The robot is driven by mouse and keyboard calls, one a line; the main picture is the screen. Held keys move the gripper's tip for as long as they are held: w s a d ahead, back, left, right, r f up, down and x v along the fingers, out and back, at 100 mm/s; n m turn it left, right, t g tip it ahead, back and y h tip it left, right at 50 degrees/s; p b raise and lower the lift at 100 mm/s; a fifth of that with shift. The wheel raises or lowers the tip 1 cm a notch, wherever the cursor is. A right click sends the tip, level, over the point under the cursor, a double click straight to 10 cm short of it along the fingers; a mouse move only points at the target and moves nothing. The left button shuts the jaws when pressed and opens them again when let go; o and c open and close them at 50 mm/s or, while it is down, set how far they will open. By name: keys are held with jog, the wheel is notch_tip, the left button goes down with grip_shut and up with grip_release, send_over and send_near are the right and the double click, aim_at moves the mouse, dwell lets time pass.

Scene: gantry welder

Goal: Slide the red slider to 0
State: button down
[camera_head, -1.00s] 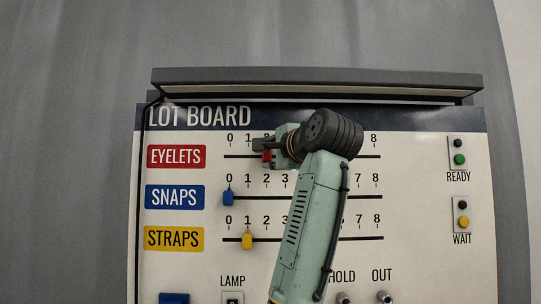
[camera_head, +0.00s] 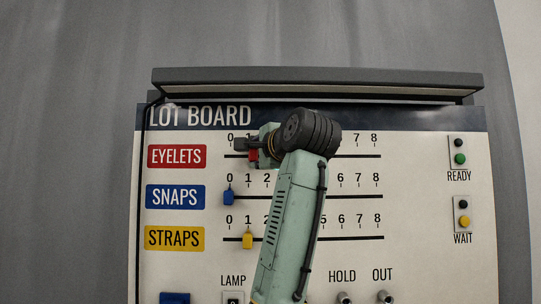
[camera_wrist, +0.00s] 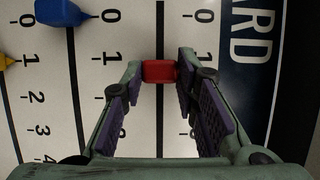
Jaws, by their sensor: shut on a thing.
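The red slider (camera_head: 253,155) sits on the EYELETS track (camera_head: 350,156), at about the 1 mark in the head view. In the wrist view the red slider (camera_wrist: 159,72) stands between my two fingertips. My gripper (camera_head: 252,147) is shut on it, with one finger on each side (camera_wrist: 160,75). The track's 0 end is to the left in the head view and toward the top in the wrist view. My wrist and arm hide the middle EYELETS numbers in the head view.
Below, the blue slider (camera_head: 228,196) is at 0 on SNAPS and the yellow slider (camera_head: 248,240) is at 1 on STRAPS. A hood (camera_head: 315,80) juts out above the board.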

aim_at(225, 156)
jog(key=a, duration=0.6)
jog(key=c, duration=1.7)
grip_release()
jog(key=o, duration=0.3)
jog(key=shift+a, duration=0.2)
jog(key=shift+o, duration=0.8)
jog(key=shift+d, duration=0.1)
